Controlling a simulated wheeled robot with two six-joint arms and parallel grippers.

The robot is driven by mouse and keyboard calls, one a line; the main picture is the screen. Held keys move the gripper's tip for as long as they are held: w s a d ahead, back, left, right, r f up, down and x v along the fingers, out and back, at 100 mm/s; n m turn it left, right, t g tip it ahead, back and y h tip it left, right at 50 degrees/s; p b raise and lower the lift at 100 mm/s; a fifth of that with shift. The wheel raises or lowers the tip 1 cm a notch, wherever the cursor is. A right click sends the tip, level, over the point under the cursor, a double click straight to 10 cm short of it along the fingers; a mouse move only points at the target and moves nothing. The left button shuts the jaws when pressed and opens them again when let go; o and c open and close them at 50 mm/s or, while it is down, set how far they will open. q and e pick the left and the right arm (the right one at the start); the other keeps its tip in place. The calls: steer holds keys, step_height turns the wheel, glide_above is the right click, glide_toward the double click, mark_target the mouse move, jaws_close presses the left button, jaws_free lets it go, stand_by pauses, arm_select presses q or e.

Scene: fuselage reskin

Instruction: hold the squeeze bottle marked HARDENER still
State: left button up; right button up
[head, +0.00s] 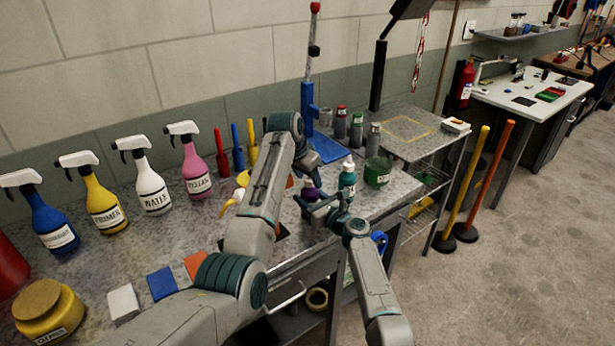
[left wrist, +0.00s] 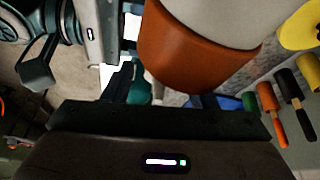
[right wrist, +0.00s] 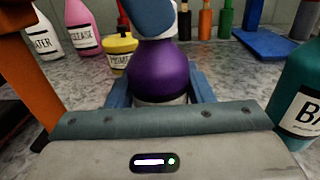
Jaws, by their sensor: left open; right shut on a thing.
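A purple squeeze bottle (head: 309,189) stands on the speckled bench, partly hidden by my arms in the head view. In the right wrist view the purple bottle (right wrist: 160,70) sits between the blue fingers of my right gripper (right wrist: 160,93), which is shut on it low on its body. A pale blue part shows above it. The strip of its label that shows is not readable. My left gripper (left wrist: 162,88) is open; its dark fingers show in the left wrist view, close to a large orange-and-white object (left wrist: 190,42). In the head view my left arm hides that gripper.
A teal bottle (head: 347,180) stands close beside the purple one, with a green-filled jar (head: 377,171) to its right. Several spray bottles (head: 152,185) line the back left. A yellow labelled pot (right wrist: 119,50) stands behind the purple bottle. The bench's front edge is near.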

arm_select(q)
steer(key=shift+f, duration=0.1)
steer(key=c, duration=1)
steer(key=shift+w+a+m+g+h, duration=0.15)
steer(key=shift+m+g+h, duration=0.3)
steer(key=shift+m, duration=1.1)
steer(key=shift+w+d+m+g+h, duration=0.1)
steer(key=shift+m+g+h, duration=0.3)
steer(key=shift+m, duration=1.15)
steer(key=shift+g, duration=0.25)
